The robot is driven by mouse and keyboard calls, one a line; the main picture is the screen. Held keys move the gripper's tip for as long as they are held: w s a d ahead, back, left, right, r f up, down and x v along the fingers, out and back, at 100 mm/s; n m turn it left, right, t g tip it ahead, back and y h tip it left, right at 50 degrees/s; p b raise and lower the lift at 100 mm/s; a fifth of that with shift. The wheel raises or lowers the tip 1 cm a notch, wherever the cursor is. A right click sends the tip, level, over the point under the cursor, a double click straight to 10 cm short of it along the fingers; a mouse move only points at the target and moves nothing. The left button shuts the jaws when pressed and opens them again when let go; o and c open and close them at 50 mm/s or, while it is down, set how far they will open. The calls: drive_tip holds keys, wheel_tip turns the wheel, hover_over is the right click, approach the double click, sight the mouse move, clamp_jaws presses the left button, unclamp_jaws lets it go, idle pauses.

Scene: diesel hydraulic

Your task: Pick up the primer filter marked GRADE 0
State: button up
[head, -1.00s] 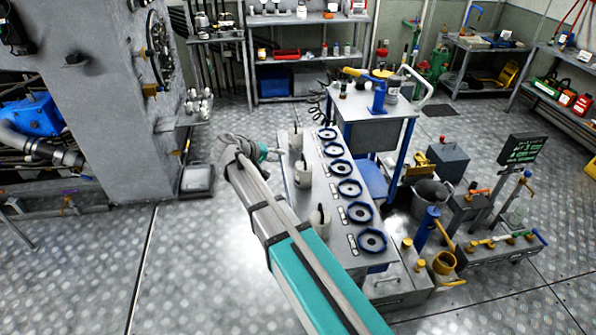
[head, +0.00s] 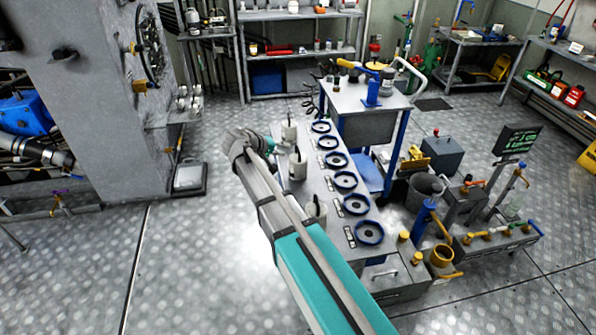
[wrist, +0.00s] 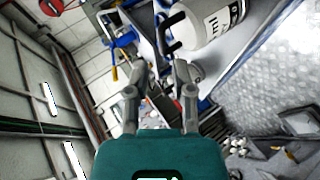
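My gripper (head: 284,150) is at the bench's left edge, beside the far and middle filters and partly hidden by my arm. In the wrist view my gripper (wrist: 160,78) has its two fingers apart with nothing held between them. A white cylinder with dark print (wrist: 207,20) shows beyond the fingertips, slightly right.
Several blue rings (head: 336,161) lie in a row on the bench, right of the filters. A grey trolley (head: 350,97) with tools stands behind. A grey machine column (head: 95,110) stands at left. The metal floor (head: 200,260) left of the bench is clear.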

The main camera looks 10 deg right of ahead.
sight(299, 152)
drive_tip(key=shift+b+x, duration=0.4)
drive_tip(key=shift+x, duration=0.95)
drive_tip(key=shift+f+b+x, duration=0.2)
drive_tip(key=shift+b+x, duration=1.1)
drive_tip(key=shift+x, duration=0.8)
drive_tip(key=shift+w+d+f, duration=0.15)
drive_tip(key=shift+d+f, duration=0.05)
drive_tip(key=shift+d, duration=0.1)
drive_tip(key=shift+c, duration=0.2)
clamp_jaws()
